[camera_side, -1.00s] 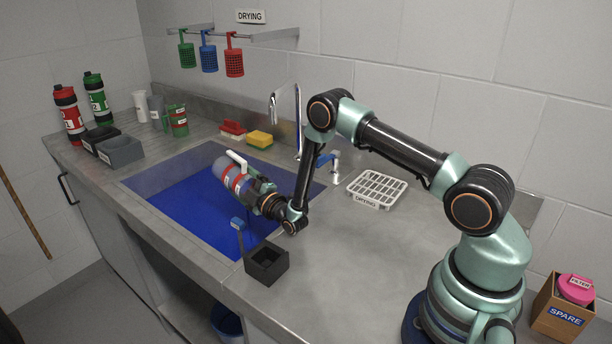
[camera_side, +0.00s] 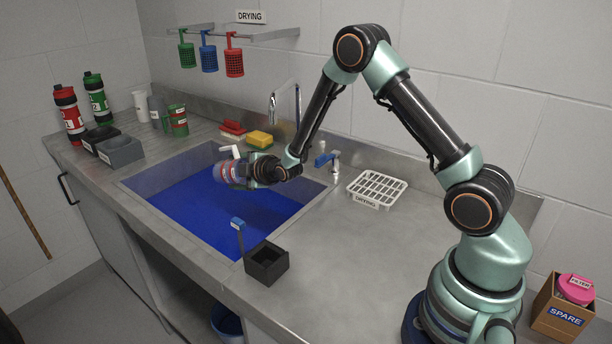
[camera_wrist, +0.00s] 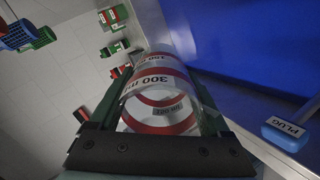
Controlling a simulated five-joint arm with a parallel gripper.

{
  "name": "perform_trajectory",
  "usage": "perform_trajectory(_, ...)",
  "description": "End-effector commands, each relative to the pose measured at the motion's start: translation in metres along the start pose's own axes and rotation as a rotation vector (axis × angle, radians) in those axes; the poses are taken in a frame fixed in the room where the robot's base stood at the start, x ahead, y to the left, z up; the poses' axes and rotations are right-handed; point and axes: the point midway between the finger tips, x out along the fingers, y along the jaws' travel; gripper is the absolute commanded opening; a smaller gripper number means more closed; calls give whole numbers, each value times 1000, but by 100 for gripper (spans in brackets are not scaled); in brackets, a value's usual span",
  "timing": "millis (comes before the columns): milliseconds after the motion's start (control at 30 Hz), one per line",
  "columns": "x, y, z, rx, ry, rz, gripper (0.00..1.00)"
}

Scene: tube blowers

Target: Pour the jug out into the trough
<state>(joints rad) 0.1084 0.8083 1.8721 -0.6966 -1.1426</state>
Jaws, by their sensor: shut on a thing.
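The jug (camera_side: 226,171) is clear with red bands and a white handle (camera_side: 230,153) on its upper side. My gripper (camera_side: 246,170) is shut on it and holds it over the sink-like trough (camera_side: 160,178), which has a blue interior. The jug lies roughly on its side, its far end pointing left in the side view. In the wrist view the jug (camera_wrist: 160,92) sits between my two fingers, with a "300" mark showing. Its contents cannot be made out, and no stream shows.
A black box (camera_side: 267,264) with a blue-tipped plug tool (camera_side: 238,226) is at the front edge.

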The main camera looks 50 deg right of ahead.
Motion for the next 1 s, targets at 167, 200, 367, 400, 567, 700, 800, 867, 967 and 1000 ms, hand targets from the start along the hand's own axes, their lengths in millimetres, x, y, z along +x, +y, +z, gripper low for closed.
perform_trajectory(167,-1,6,-3,0,-46,-101,5)
perform_trajectory(200,-1,7,-3,0,-56,-124,5)
perform_trajectory(367,-2,10,-4,0,-98,-214,5)
perform_trajectory(400,-3,10,-5,0,-106,-233,5)
perform_trajectory(567,-4,10,-4,0,-125,-275,5)
perform_trajectory(700,-4,12,-5,0,-142,-310,5)
perform_trajectory(800,-5,14,-7,-1,-167,-366,5)
perform_trajectory(867,-5,15,-7,-1,-183,-402,5)
perform_trajectory(967,-6,17,-8,-1,-209,-459,5)
perform_trajectory(1000,-6,18,-8,-1,-221,-484,5)
